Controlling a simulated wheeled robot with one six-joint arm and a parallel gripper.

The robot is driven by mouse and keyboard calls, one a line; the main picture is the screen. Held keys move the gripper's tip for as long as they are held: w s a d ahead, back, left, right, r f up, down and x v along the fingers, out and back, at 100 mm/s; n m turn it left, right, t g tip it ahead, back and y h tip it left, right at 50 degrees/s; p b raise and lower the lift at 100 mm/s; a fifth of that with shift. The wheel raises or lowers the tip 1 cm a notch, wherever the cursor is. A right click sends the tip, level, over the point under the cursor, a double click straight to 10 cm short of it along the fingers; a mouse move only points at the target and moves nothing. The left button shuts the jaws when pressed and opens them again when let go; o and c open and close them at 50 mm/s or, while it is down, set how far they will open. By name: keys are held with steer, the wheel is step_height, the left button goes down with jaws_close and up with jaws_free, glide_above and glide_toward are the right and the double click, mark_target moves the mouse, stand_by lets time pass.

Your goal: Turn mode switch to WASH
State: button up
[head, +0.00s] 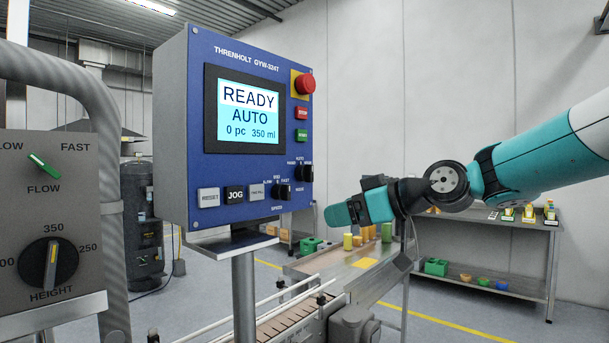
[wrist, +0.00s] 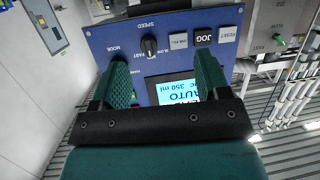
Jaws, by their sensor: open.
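The mode switch (head: 305,173) is a black knob at the lower right of the blue control panel (head: 175,130), under small AUTO lettering. Its pointer is too small to read surely; the screen (head: 249,112) shows READY, AUTO, 0 pc, 350 ml. My gripper (head: 338,214) is to the right of the panel and a little below the switch, apart from it in the head view. In the wrist view, my gripper (wrist: 164,72) is open, with two green fingers facing the upside-down panel. The left finger hides the mode switch beside the MODE label.
The black speed knob (head: 281,192) sits close at the lower left of the mode switch; it also shows in the wrist view (wrist: 149,46). RESET (head: 209,197) and JOG (head: 235,195) buttons are farther left. A red emergency button (head: 305,83) is above. A conveyor (head: 300,310) runs below.

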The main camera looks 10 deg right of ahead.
mark_target(312, 172)
steer(key=w+d+r+t, duration=0.4)
steer(key=w+d+r, duration=0.15)
steer(key=d, duration=0.25)
steer(key=shift+n+y, duration=0.3)
steer(key=shift+n, duration=0.1)
steer(key=p+x, duration=0.2)
steer(key=x, duration=0.3)
steer(key=p+x, duration=0.3)
steer(key=x, duration=0.2)
steer(key=p+x, duration=0.2)
steer(key=x, duration=0.3)
steer(key=shift+w+a+r+p, duration=0.2)
steer(key=shift+a+r+p, duration=0.1)
steer(key=shift+a+r, duration=0.1)
steer(key=shift+w+a+f, duration=0.2)
steer(key=shift+w+a, duration=0.15)
steer(key=shift+w, duration=0.15)
steer(key=c, duration=0.9)
